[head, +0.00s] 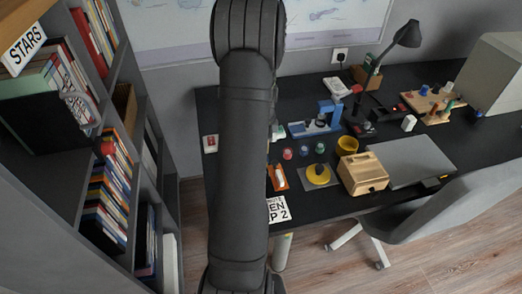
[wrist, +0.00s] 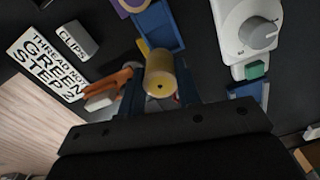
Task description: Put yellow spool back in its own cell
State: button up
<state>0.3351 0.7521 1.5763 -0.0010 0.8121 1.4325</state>
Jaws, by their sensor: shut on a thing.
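In the wrist view, my gripper (wrist: 159,92) is shut on the yellow spool (wrist: 160,70), which shows its round end with a small dark hole between the fingers. A blue open tray (wrist: 158,27) lies beyond the spool; I cannot tell which cell belongs to the spool. In the head view my arm stands in front of the desk's left part, and my gripper and the held spool are not visible there.
A white device with a dial (wrist: 250,25) stands at right in the wrist view.

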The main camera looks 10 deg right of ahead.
jog(key=shift+w+a+f, duration=0.4)
jog(key=shift+w+a, duration=0.05)
jog(key=shift+w, duration=0.05)
jog(key=shift+f, duration=1.95)
jog(key=shift+f, duration=0.1)
jog(key=o, duration=1)
jog(key=shift+c, duration=0.2)
notch_tip(320, 180, up, 12)
jog(key=shift+r, duration=0.15)
jog(key=shift+f, duration=4.1)
